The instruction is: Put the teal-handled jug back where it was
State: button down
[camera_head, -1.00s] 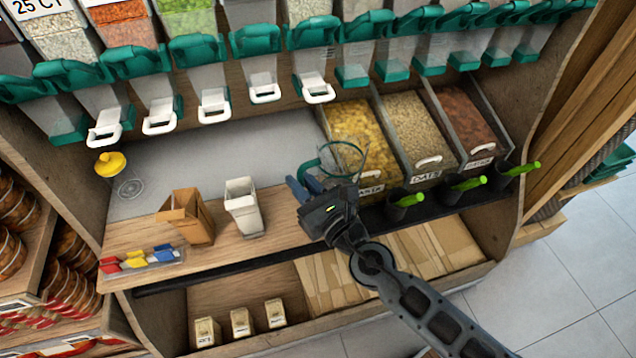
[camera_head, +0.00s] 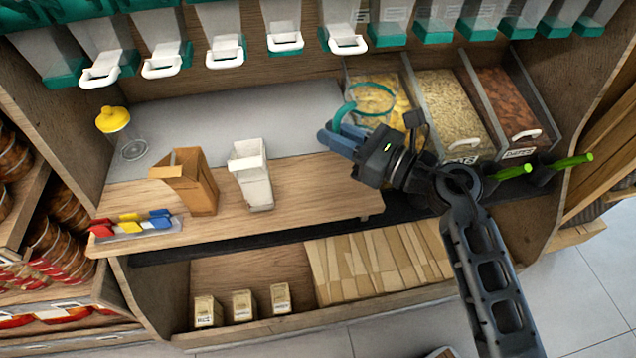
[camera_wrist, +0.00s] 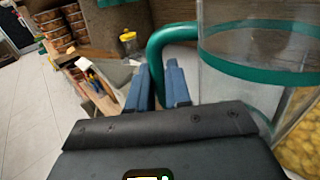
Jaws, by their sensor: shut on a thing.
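The teal-handled jug (camera_head: 374,123) is clear with a teal band, and shows in front of the yellow-filled bin in the head view. My gripper (camera_head: 338,137) is shut on its teal handle. In the wrist view the handle (camera_wrist: 157,52) curves up from between the blue fingers (camera_wrist: 157,86), and the clear jug body (camera_wrist: 250,70) fills the right side. The jug looks roughly upright. I cannot tell whether its base touches anything, as my gripper and wrist hide part of it.
Open bins of grain (camera_head: 448,105) and dark red food (camera_head: 507,100) stand right of the jug. Green-handled scoops (camera_head: 512,171) line their front. A white container (camera_head: 252,180), brown paper bag (camera_head: 190,183) and yellow-lidded jar (camera_head: 114,122) stand left. Dispensers with white handles (camera_head: 226,48) hang above.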

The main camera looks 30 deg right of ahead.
jog(key=s+d+n+g+y+b, duration=0.2)
jog(key=s+n+y+b, duration=0.1)
jog(key=s, duration=0.1)
jog(key=shift+w+a+f+b, duration=0.15)
jog(key=shift+w+a+f, duration=1.2)
jog(key=shift+f, duration=0.6)
jog(key=shift+w+a+f+b, duration=0.1)
jog(key=shift+w+a+f, duration=1)
jog(key=shift+a+f, duration=0.65)
jog(key=shift+w+a+f+b, duration=0.15)
jog(key=shift+w+a+f, duration=1.15)
jog(key=shift+f, duration=0.8)
jog(key=shift+s, duration=0.1)
jog(key=shift+f, duration=0.1)
jog(key=c, duration=1.1)
grip_release()
jog(key=shift+o, duration=0.2)
